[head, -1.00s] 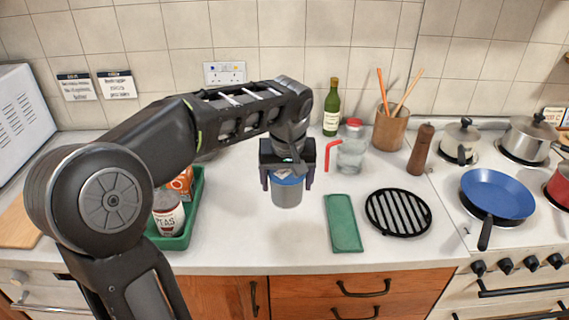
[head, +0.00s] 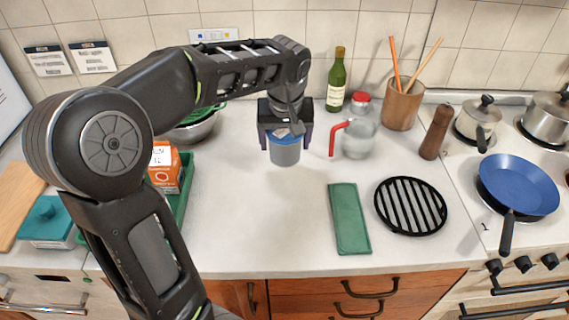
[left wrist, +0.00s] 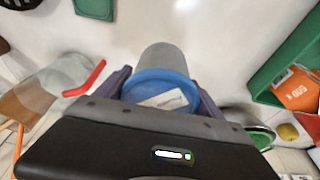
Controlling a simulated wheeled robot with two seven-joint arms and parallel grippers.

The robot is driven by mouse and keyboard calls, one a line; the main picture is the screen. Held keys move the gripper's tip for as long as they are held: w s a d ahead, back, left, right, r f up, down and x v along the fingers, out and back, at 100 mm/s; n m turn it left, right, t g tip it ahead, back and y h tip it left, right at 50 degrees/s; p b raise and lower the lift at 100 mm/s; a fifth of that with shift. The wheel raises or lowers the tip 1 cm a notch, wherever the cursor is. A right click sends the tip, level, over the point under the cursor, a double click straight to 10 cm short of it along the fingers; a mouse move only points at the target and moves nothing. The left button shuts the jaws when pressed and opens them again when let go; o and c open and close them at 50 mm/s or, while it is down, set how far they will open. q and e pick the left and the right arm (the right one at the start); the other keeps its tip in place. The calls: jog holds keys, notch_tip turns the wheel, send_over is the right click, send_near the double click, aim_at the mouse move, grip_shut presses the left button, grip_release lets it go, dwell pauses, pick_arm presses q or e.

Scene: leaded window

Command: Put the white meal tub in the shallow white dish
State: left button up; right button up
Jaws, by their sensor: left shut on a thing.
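My left gripper (head: 286,140) is shut on a pale grey-white tub with a blue lid (head: 285,154). The tub hangs upright between its fingers, over the middle of the counter towards the back. In the left wrist view the tub's pale side (left wrist: 163,57) and its blue lid with a label (left wrist: 160,90) show between the fingers (left wrist: 160,84). Whether the tub is clear of the counter is hard to tell. I see no shallow white dish in either view. My right gripper is not in view.
A green crate (head: 180,205) with an orange box (head: 165,170) stands left, beside a metal bowl (head: 195,131). Right are a jug with a red handle (head: 358,138), a green mat (head: 349,220) and a black round trivet (head: 410,206). The counter's front middle is clear.

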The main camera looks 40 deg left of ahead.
aim_at(285, 138)
pick_arm(q)
jog(key=shift+f, duration=2.2)
jog(key=shift+f+p, duration=0.45)
jog(key=shift+f, duration=1.4)
jog(key=shift+f, duration=0.1)
jog(key=o, duration=1.9)
jog(key=shift+f, duration=0.1)
jog(key=b+v, duration=0.1)
jog(key=v, duration=1.1)
jog(key=shift+c, duration=0.5)
